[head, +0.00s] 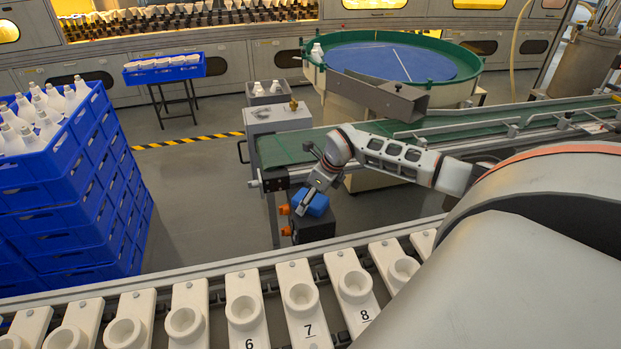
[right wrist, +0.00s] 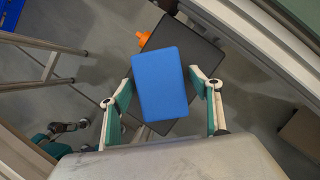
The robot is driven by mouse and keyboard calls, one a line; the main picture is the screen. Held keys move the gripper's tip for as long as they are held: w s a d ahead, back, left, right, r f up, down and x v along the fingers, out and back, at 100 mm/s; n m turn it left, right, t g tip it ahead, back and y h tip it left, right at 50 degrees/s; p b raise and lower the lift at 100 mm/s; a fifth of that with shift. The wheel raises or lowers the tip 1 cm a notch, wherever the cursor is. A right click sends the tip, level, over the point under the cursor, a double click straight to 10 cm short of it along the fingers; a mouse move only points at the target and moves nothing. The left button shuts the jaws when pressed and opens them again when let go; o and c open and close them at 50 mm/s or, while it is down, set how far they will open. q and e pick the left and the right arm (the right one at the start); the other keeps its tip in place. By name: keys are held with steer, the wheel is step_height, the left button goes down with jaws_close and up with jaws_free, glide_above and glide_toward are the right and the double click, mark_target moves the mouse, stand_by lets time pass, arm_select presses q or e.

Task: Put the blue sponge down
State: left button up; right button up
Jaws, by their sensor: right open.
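The blue sponge (head: 318,205) is at my right gripper (head: 306,197), over a dark box (head: 314,228) with orange fittings. In the right wrist view the sponge (right wrist: 160,84) lies flat between the two fingers of my right gripper (right wrist: 162,80), above the dark box top (right wrist: 205,55). The fingers are open, one on each side of the sponge; I cannot tell whether either touches it. The sponge looks to be on or just above the box top.
A green conveyor (head: 290,148) runs behind the box. A rail of numbered white holders (head: 245,308) crosses the front. Open floor (head: 195,190) lies between crates and box.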

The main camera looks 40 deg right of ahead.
steer(key=p+v, duration=0.1)
steer(key=v, duration=1.1)
stand_by(0.4)
